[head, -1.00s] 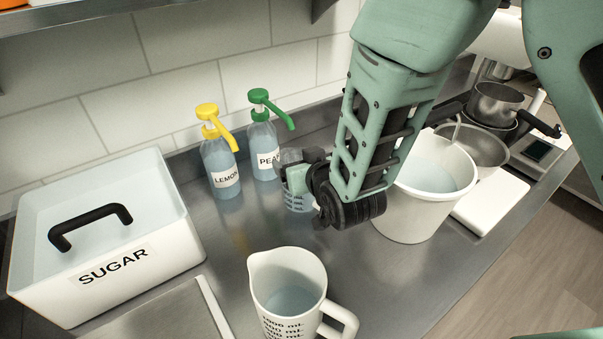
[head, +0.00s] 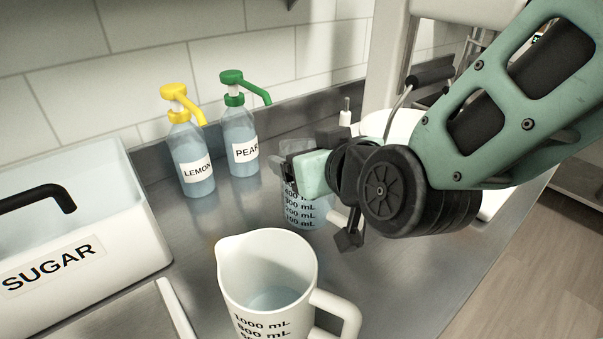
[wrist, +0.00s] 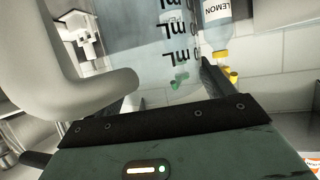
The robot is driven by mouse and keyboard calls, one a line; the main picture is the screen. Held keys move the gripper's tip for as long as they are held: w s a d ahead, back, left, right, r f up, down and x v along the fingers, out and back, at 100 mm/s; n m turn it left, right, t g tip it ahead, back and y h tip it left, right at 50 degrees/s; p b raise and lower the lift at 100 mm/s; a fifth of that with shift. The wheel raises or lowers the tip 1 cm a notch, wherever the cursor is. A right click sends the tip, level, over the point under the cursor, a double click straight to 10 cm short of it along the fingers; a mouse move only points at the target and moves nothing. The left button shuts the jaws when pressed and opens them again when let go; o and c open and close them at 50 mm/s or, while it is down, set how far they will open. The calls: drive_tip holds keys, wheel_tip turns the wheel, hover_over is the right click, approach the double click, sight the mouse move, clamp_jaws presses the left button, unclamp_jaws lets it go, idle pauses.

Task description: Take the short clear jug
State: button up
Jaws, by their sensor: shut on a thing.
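The short clear jug (head: 303,214), with dark mL markings and a pale handle, is at the middle of the steel counter, in front of the pear bottle. My gripper (head: 302,172) is at its upper part and shut on it. In the wrist view the clear wall of the jug (wrist: 150,50) fills the space ahead of my gripper, with the markings upside down and the pale handle at left. The gripper hides part of the jug in the head view. I cannot tell whether its base touches the counter.
A larger white measuring jug (head: 262,250) stands close in front. Lemon (head: 193,165) and pear (head: 240,135) pump bottles stand by the wall. The white sugar box (head: 120,235) is at left. A white bucket (head: 388,124) is partly behind my arm.

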drive_tip(key=s+d+b, duration=0.2)
drive_tip(key=s+b, duration=0.4)
drive_tip(key=b, duration=0.2)
drive_tip(key=shift+s+d, duration=0.3)
drive_tip(key=shift+s, duration=0.1)
drive_tip(key=o, duration=0.4)
drive_tip(key=c, duration=0.5)
